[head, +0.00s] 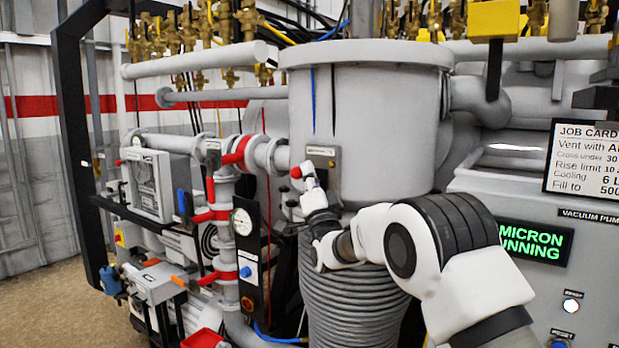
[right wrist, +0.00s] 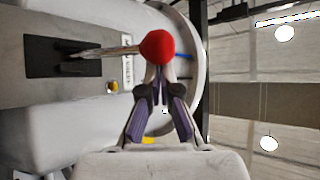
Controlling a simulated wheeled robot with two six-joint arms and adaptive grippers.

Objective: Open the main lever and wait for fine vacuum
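The main lever has a red ball knob (head: 296,172) beside a small plate on the grey furnace vessel (head: 375,110). In the right wrist view the knob (right wrist: 158,46) sits at the end of a thin rod from a dark slotted plate (right wrist: 62,57). My right gripper (head: 305,180) is at the knob. In the right wrist view its fingers (right wrist: 159,72) come together at the knob and seem shut on it; the knob partly hides the tips. A green screen (head: 532,243) at the right reads "MICRON" and "RUNNING". My left gripper is not in view.
Pipes with red-handled valves (head: 212,215) and a round gauge (head: 243,222) stand left of my right arm. A ribbed bellows (head: 350,300) is below the vessel. A job card (head: 588,160) hangs at the right. Bare floor (head: 60,305) shows at the lower left.

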